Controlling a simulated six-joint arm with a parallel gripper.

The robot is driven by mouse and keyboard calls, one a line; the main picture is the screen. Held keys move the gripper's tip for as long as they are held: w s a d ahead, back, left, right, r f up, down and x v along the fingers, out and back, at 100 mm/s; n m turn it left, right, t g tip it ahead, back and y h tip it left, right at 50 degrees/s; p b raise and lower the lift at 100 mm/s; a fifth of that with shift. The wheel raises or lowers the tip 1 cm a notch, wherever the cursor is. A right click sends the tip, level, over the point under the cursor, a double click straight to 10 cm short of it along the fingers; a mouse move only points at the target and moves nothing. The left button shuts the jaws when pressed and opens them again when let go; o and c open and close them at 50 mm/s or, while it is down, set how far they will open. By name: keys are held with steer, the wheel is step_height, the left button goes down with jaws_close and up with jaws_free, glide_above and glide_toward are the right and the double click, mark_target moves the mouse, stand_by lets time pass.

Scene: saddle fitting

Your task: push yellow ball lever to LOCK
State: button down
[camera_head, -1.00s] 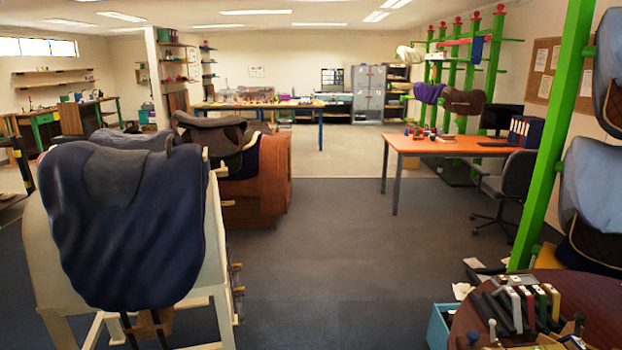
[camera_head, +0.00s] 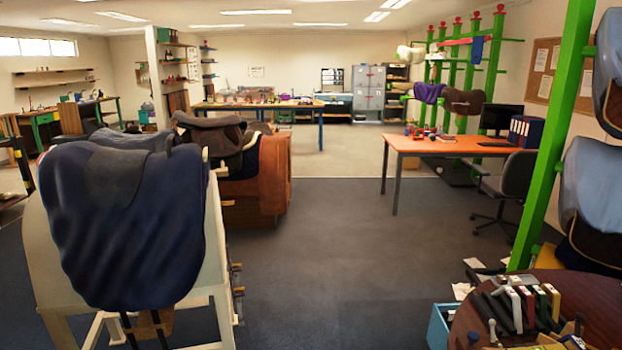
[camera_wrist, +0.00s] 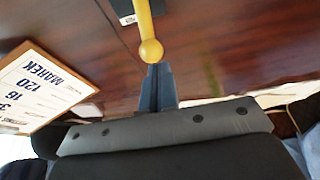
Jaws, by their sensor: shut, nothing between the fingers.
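The yellow lever (camera_wrist: 145,18) comes down from the top edge of the wrist view and ends in a round yellow ball (camera_wrist: 151,51). My gripper (camera_wrist: 157,70) is shut and empty, with its blue-grey fingers pointing up at the ball. The fingertips appear right at the ball's lower edge; I cannot tell whether they touch it. A dark plate (camera_wrist: 123,9) with a white patch lies left of the lever at the top edge. No readable LOCK mark shows. I cannot make out the lever or my gripper in the head view.
In the head view, a round dark wooden table (camera_head: 590,295) with several tools stands at lower right. A blue saddle (camera_head: 135,225) stands at left.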

steer(key=shift+f, duration=0.75)
steer(key=shift+a, duration=2.15)
steer(key=shift+d, duration=0.7)
steer(key=shift+r, duration=3.55)
step_height(320, 180, down, 7)
steer(key=shift+r, duration=0.1)
steer(key=shift+a, duration=0.2)
